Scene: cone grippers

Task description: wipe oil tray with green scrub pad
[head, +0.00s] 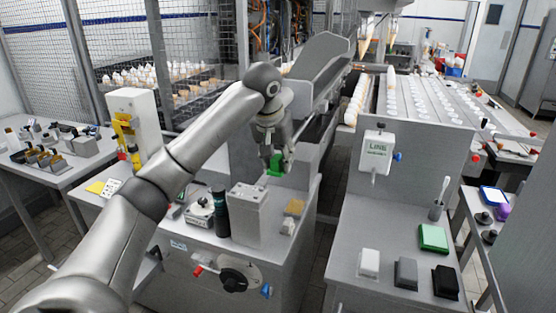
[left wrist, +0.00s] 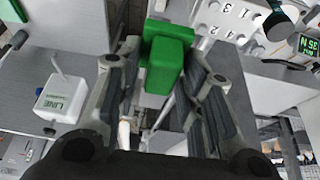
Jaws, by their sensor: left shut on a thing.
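My left gripper (head: 277,158) is shut on a bright green block-shaped thing (head: 275,168), which looks like the green scrub pad. In the left wrist view, the green pad (left wrist: 168,62) shows as a stepped block between and beyond the two fingers. It is held above the back of the middle grey cabinet, behind an upright grey box (head: 247,216). I cannot tell whether the pad touches anything below. I cannot pick out the oil tray for sure; my arm and the grey box hide part of that area. My right gripper is not in view.
A dark bottle (head: 221,212) and a yellow sponge-like block (head: 294,207) stand on the middle cabinet. The right bench holds a green flat block (head: 433,238), a white block (head: 369,262), a grey block (head: 405,272) and a black block (head: 445,282). A conveyor chute (head: 321,57) rises behind my gripper.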

